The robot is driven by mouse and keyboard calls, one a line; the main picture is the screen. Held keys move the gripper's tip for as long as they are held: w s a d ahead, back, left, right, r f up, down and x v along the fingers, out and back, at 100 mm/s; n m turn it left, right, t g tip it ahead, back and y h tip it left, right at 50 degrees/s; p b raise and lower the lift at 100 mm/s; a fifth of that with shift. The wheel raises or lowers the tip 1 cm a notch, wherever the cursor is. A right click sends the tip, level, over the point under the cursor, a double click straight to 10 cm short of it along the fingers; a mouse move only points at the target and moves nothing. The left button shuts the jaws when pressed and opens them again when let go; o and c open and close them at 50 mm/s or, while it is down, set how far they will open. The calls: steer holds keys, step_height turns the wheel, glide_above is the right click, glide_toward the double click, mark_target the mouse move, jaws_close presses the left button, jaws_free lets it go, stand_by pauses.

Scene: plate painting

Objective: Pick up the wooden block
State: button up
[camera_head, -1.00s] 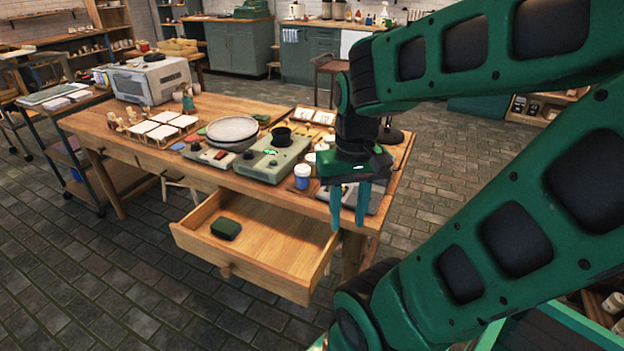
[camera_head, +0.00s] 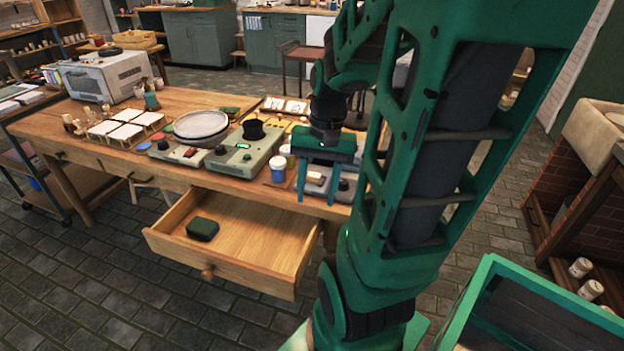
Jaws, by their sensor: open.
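I cannot make out a wooden block for certain in the head view. My gripper (camera_head: 318,188) points down at the front right of the wooden table (camera_head: 190,88), with its two green fingers apart and nothing seen between them. It hangs by a small grey device with knobs (camera_head: 318,176), which it partly covers. A dark green block-like thing (camera_head: 202,228) lies in the open drawer (camera_head: 262,226), to the left of and below my gripper; its material is unclear. My arm hides the table's right end.
The drawer juts out from the table front. The table holds a white-lidded jar (camera_head: 278,170), a grey-green device (camera_head: 236,158), a round pan-like dish (camera_head: 201,125), white tiles (camera_head: 125,115) and a toaster oven (camera_head: 108,78). A green-rimmed bin (camera_head: 470,290) stands at lower right.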

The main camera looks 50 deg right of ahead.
steer(key=w+d+f+m+t+y, duration=0.2)
steer(key=w+d+f+m, duration=0.3)
steer(key=d+m, duration=0.1)
steer(key=m+t+y, duration=0.3)
steer(key=m+t, duration=0.4)
steer(key=m, duration=0.3)
glide_toward(316, 175)
steer(key=a, duration=0.2)
steer(key=s+a+f, duration=0.1)
steer(key=a, duration=0.2)
steer(key=shift+s+a+f, duration=0.3)
steer(key=shift+a+f, duration=0.05)
steer(key=shift+f, duration=0.05)
steer(key=d+m+t, duration=0.1)
steer(key=d+m, duration=0.1)
steer(key=s+d+m+t+h, duration=0.1)
steer(key=d+m+t, duration=0.1)
steer(key=d, duration=0.1)
steer(key=shift+s+r, duration=0.2)
steer(key=shift+s, duration=0.05)
steer(key=shift+w+d+m, duration=0.1)
steer(key=shift+w+m, duration=0.1)
steer(key=shift+m, duration=0.2)
steer(key=x, duration=1)
steer(key=shift+w, duration=0.15)
steer(key=shift+r, duration=0.1)
jaws_close()
